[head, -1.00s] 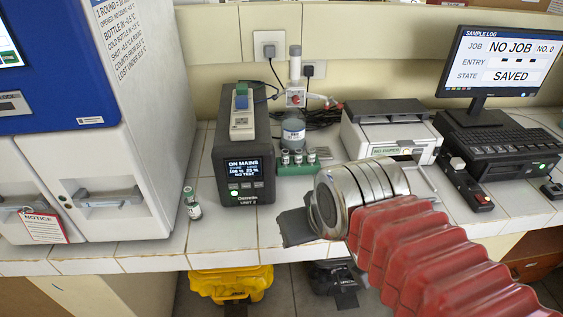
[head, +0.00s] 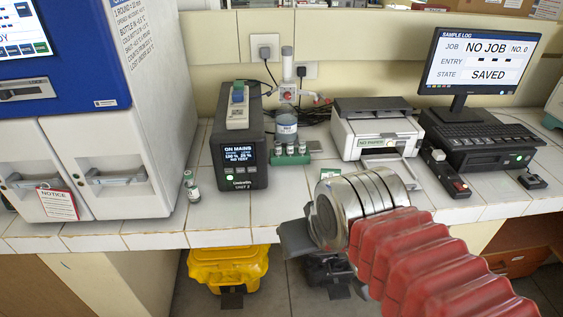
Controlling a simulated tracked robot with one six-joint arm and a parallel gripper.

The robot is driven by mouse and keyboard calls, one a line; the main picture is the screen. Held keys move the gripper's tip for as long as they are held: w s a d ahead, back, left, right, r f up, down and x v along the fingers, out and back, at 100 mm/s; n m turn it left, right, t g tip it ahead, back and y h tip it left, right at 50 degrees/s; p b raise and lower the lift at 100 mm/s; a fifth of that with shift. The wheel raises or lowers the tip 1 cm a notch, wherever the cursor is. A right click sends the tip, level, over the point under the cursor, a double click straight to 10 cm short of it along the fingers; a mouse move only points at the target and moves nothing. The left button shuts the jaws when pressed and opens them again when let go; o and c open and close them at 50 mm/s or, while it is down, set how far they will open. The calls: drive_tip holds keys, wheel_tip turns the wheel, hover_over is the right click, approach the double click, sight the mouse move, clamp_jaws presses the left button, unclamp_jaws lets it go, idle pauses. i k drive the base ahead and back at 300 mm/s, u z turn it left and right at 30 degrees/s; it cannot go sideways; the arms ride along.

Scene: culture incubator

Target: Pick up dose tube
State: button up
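No tube is labelled as the dose tube. A small clear vial with a green-white label (head: 191,186) stands alone on the tiled bench, left of the dark power unit. Several similar small vials (head: 290,150) stand in a green rack (head: 291,160) behind and right of that unit. My gripper (head: 295,238) is at the bench's front edge in the picture, right of the lone vial and apart from it. Its dark fingers are seen from behind and partly hidden by my wrist, so their opening does not show. Nothing is visible held in it.
The dark power unit (head: 238,150) stands between lone vial and rack. The white-blue incubator cabinet (head: 120,165) is at left. A printer (head: 375,130), monitor (head: 480,62) and black keyboard unit (head: 480,140) are at right. Bare tiles (head: 225,225) lie along the front edge.

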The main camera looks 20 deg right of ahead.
sight(277, 143)
drive_tip(key=k, duration=0.85)
drive_tip(key=u, duration=0.5)
drive_tip(key=i, duration=1.6)
